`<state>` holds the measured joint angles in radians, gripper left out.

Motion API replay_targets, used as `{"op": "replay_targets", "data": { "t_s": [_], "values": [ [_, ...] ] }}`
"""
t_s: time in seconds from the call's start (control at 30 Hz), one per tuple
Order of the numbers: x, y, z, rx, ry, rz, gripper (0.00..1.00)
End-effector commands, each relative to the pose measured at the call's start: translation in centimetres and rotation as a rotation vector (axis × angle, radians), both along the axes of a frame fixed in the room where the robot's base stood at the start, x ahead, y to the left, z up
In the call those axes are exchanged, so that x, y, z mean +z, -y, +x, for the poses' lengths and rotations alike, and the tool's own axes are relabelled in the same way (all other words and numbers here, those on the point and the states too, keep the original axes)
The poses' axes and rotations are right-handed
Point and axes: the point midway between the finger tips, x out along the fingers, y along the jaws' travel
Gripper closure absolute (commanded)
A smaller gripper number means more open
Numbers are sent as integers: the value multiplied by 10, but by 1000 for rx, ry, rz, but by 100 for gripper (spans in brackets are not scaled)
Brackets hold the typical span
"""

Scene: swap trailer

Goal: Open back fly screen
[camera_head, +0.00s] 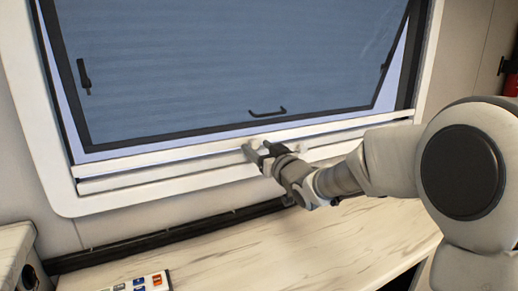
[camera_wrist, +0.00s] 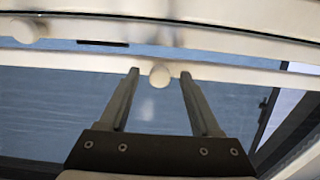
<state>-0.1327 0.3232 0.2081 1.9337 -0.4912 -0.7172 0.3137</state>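The window has a white frame (camera_head: 35,130) and two white horizontal bars, an upper bar (camera_head: 130,162) and a lower bar (camera_head: 130,182), across its lower part. I cannot tell which bar belongs to the fly screen. In the wrist view a round white knob (camera_wrist: 160,75) sits on the nearer bar (camera_wrist: 230,75), between my fingertips. A second knob (camera_wrist: 25,31) is on the other bar at upper left. My gripper (camera_head: 256,149) is at the bars near the window's bottom middle. Its fingers (camera_wrist: 160,73) are open, with gaps visible on both sides of the knob.
Behind the bars is a tinted, dark-edged pane (camera_head: 230,70) with black latches, one at left (camera_head: 84,76) and one at the bottom (camera_head: 267,112). A pale worktop (camera_head: 240,250) lies below, with a panel of coloured buttons (camera_head: 145,283). A red object (camera_head: 511,84) is at far right.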

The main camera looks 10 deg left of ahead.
Motion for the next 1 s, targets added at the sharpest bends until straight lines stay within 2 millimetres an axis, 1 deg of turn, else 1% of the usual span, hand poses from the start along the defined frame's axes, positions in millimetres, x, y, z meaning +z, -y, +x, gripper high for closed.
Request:
{"op": "replay_targets", "data": {
  "t_s": [0.27, 0.37, 0.43, 0.67, 1.0],
  "values": [
    [1, 1, -1, 0, 2, 1, 36],
    [2, 5, -5, -1, 2, 0, 36],
    [3, 10, -12, -2, 2, 0, 36],
    [3, 36, -46, -3, 1, 0, 36],
    [3, 79, -103, -3, 1, -1, 36]
  ]
}}
